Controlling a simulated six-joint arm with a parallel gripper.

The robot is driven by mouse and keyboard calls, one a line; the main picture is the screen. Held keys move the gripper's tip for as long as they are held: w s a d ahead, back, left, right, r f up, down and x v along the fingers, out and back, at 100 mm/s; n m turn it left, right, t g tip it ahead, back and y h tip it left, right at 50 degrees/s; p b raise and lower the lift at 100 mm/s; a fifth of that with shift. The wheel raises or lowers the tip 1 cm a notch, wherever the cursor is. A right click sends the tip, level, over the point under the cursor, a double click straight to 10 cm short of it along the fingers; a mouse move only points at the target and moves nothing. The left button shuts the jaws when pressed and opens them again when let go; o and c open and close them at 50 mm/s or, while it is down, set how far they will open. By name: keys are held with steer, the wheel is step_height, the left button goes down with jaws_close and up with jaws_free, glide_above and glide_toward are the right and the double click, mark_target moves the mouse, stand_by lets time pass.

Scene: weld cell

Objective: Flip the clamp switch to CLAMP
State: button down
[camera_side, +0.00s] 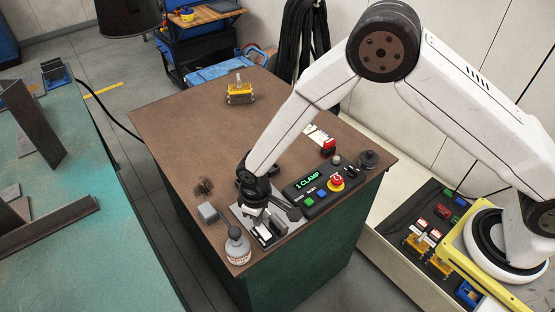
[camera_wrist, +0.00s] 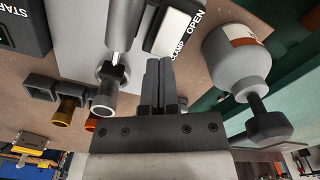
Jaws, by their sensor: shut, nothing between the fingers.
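My gripper (camera_side: 257,210) hangs low over a light grey plate (camera_side: 240,219) at the table's near corner. In the wrist view its two dark fingers (camera_wrist: 158,80) are together and empty. The control box display (camera_side: 307,183) reads "1 CLAMP".
A grey bottle (camera_side: 238,248) stands close to the plate; it shows right of the fingers in the wrist view (camera_wrist: 237,65). The control box carries a red stop button (camera_side: 336,183). A small grey box (camera_side: 208,212) sits left. The brown tabletop (camera_side: 195,125) is mostly clear behind.

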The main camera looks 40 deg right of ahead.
steer(key=shift+f, duration=0.55)
stand_by(0.4)
steer(key=shift+r, duration=3.5)
steer(key=shift+d+r, duration=0.1)
steer(key=shift+d+r, duration=0.2)
steer(key=shift+d, duration=0.1)
steer(key=s+d+r+m+t, duration=0.1)
steer(key=s+d+r+m, duration=0.1)
steer(key=s+d+r, duration=0.2)
steer(key=s+d+r+m, duration=0.2)
steer(key=s+d+r, duration=0.2)
steer(key=d, duration=0.6)
steer(key=s+d+r+m+t, duration=0.1)
steer(key=s+d+r+m, duration=0.1)
steer(key=s+d+r, duration=0.2)
steer(key=d, duration=0.3)
steer(key=shift+s+d+t, duration=0.2)
steer(key=shift+d+t, duration=0.1)
steer(key=shift+d, duration=0.1)
